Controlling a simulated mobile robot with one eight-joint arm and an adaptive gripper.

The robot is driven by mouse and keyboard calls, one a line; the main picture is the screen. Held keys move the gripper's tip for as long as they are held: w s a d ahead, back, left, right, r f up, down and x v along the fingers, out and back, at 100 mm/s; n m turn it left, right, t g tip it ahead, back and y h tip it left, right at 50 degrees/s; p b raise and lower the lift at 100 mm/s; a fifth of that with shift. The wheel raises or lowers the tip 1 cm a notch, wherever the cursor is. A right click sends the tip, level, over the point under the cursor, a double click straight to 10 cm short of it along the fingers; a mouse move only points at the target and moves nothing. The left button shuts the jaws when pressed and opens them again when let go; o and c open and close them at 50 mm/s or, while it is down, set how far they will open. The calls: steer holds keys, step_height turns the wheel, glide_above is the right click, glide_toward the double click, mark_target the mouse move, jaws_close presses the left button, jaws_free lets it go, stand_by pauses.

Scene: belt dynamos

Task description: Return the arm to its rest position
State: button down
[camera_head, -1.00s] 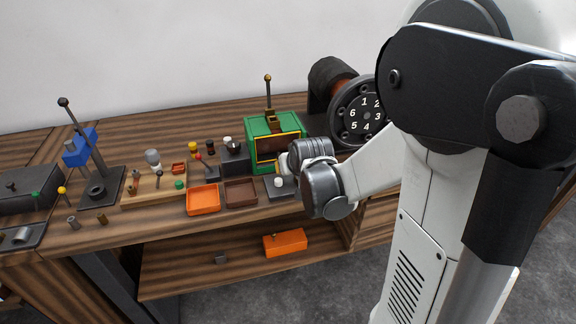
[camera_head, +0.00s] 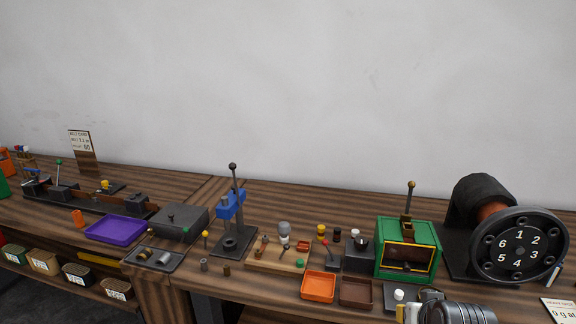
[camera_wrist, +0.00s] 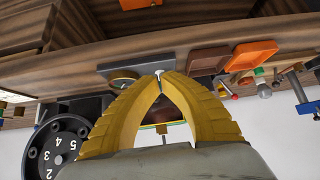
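My gripper (camera_wrist: 162,78) shows in the wrist view with its two yellow ribbed fingers converging until the tips meet or nearly meet. I see nothing held between them. A small white knob on a dark block (camera_wrist: 115,67) shows just past the fingertips; I cannot tell whether they touch it. In the head view only part of my wrist shows at the bottom edge, in front of the green box (camera_head: 407,232), and the fingers are not clear. The rest of my arm is out of view.
On the bench are an orange tray (camera_head: 319,300), a brown tray (camera_head: 356,305), a blue-headed press stand (camera_head: 233,240) and a purple tray (camera_head: 115,230). A numbered wheel (camera_head: 518,246) stands at the right. The space above the bench is clear up to the wall.

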steer(key=s+a+r+n+g+y, duration=0.1)
steer(key=s+a+r+n, duration=0.1)
steer(key=s+a+r, duration=0.5)
steer(key=s+a, duration=0.3)
steer(key=shift+s+a+r+y, duration=0.15)
steer(key=shift+a+r+y, duration=0.15)
steer(key=shift+y, duration=0.1)
